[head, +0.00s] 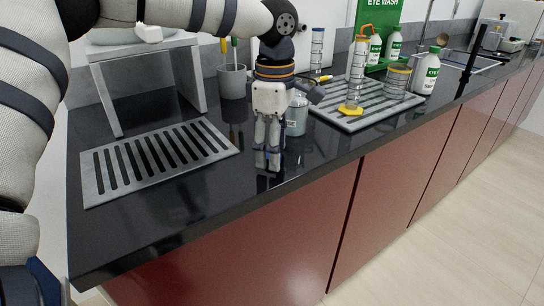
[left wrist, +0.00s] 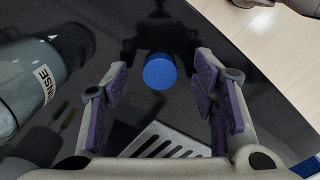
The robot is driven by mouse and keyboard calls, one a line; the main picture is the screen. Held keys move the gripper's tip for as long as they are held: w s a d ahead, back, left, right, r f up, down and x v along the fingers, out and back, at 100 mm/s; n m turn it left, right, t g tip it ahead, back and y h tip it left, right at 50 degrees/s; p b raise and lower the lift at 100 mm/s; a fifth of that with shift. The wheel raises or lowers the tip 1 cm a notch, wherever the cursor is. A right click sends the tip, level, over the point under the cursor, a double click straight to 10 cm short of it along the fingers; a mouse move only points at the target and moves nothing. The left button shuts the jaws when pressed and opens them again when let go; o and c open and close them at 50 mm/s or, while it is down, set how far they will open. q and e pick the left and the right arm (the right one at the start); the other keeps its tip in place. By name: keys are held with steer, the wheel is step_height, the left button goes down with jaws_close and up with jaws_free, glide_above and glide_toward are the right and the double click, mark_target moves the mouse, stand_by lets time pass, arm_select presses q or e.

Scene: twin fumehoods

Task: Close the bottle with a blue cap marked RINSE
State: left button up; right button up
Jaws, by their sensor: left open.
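A small round blue cap (left wrist: 160,71) lies on the black counter, between and beyond my left gripper's fingertips in the left wrist view. My left gripper (left wrist: 166,85) is open and empty, with the cap apart from both fingers. In the head view the left gripper (head: 268,155) points down, low over the counter, and the cap cannot be made out clearly there. The grey, see-through bottle marked RINSE (left wrist: 43,83) stands beside the gripper at the left of the wrist view. In the head view this bottle (head: 297,118) is partly behind the gripper; its top is hidden. My right gripper is not in view.
A slotted metal plate (head: 155,160) lies in the counter to the left. A drying rack (head: 352,118) with glassware stands to the right. A grey cup with tools (head: 232,82) stands behind. The counter's front edge (head: 220,220) is near, with bare counter before the gripper.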

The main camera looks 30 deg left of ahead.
arm_select(q)
steer(key=shift+f, duration=0.35)
steer(key=shift+c, duration=0.3)
steer(key=c, duration=0.7)
steer(key=shift+c, duration=0.2)
steer(key=shift+r, duration=0.1)
